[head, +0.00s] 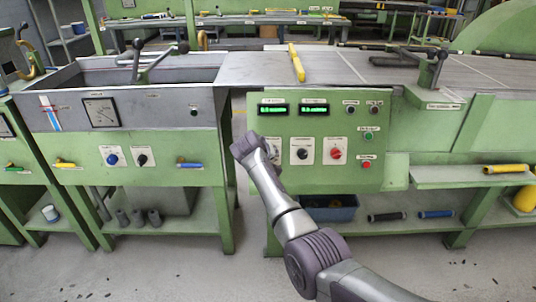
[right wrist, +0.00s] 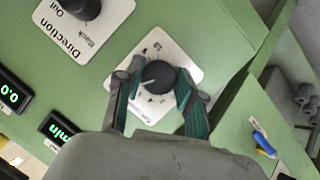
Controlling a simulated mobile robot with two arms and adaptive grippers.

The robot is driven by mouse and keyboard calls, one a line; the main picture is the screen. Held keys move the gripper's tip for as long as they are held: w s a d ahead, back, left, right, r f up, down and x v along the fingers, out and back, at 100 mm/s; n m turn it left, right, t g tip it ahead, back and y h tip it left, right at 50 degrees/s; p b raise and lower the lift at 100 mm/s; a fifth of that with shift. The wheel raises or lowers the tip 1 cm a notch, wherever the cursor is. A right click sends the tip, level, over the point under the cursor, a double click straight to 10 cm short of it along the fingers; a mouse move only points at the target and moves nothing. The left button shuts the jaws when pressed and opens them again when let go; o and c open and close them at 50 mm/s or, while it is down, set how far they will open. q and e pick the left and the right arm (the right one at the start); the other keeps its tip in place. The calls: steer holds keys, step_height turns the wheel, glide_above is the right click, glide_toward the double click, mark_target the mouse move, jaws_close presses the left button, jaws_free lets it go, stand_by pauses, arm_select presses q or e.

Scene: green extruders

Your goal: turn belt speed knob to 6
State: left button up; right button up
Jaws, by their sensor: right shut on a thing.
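The belt speed knob (right wrist: 158,80) is a round black knob on a white dial plate (right wrist: 150,111) in the right wrist view. Its white mark points to the lower left of that view; the dial numbers are too small to read. My right gripper (right wrist: 160,76) is shut on the knob, one finger on each side. In the head view my right gripper (head: 247,146) is at the left part of the green control panel (head: 380,170) and hides most of this knob. My left gripper is not in view.
A black direction knob (head: 302,154) and a red knob (head: 337,154) sit to the right. Two lit green displays (head: 314,108) are above them. Push buttons (head: 366,165) line the panel's right side. A yellow-handled tool (head: 297,62) lies on the bench top.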

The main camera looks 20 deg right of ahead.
steer(key=shift+f, duration=0.2)
steer(key=o, duration=1.1)
steer(key=shift+o, duration=0.2)
steer(key=shift+r, duration=0.1)
steer(key=shift+s+r, duration=0.1)
steer(key=shift+r, duration=0.05)
steer(key=v, duration=1.1)
steer(key=shift+s+a+r, duration=0.2)
steer(key=shift+a, duration=0.05)
